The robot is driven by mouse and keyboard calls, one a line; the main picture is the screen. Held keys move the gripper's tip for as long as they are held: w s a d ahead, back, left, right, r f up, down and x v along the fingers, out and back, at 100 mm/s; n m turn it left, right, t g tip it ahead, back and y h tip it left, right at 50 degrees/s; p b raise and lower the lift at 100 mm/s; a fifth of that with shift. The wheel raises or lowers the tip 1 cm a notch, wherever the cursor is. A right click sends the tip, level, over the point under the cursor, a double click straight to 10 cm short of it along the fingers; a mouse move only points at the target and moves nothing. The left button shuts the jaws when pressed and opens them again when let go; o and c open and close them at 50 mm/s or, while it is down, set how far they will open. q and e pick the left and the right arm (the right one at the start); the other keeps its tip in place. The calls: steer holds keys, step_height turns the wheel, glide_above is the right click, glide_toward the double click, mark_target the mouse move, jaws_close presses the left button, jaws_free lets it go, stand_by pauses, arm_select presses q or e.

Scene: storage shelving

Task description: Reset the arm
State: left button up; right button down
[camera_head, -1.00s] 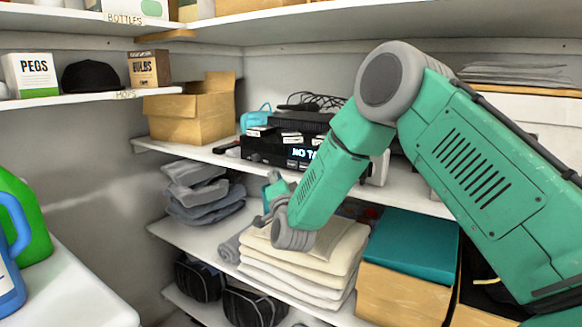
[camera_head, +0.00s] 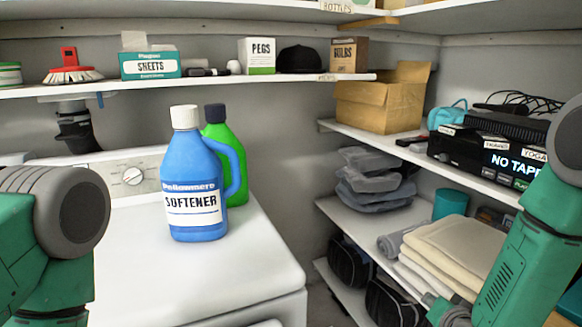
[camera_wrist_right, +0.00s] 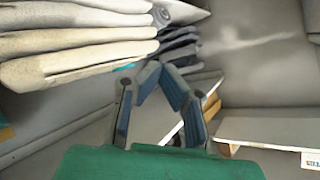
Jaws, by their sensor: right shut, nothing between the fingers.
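My right arm (camera_head: 525,250) comes in at the right edge of the head view, in front of the shelves. Its gripper (camera_head: 436,302) shows only partly, low in the picture by the folded cream towels (camera_head: 463,246). In the right wrist view the gripper (camera_wrist_right: 160,72) has its fingers angled together at the tips, shut with nothing between them. The cream towels (camera_wrist_right: 75,50) show there to the upper left of the fingers. My left arm (camera_head: 45,240) shows at the left edge of the head view; its gripper is out of the picture.
A blue softener bottle (camera_head: 194,180) and a green bottle (camera_head: 222,135) stand on the white washer (camera_head: 230,270). Shelves at right hold a cardboard box (camera_head: 380,105), a black device (camera_head: 460,150) and grey folded cloths (camera_head: 375,185). An upper shelf (camera_head: 230,83) holds small boxes.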

steer(key=s+a+f+n+g+y, duration=0.1)
steer(key=s+a+f+n+g, duration=0.15)
steer(key=s+f, duration=0.5)
steer(key=s+a+f+n+g+y, duration=0.1)
steer(key=s+f+n+g, duration=0.2)
steer(key=s, duration=0.7)
steer(key=s+f+n+g, duration=0.3)
steer(key=s+g, duration=0.3)
steer(key=s, duration=1.2)
steer(key=shift+s+a+f, duration=0.2)
steer(key=shift+s+f, duration=0.1)
steer(key=shift+f, duration=0.35)
steer(key=shift+w, duration=0.1)
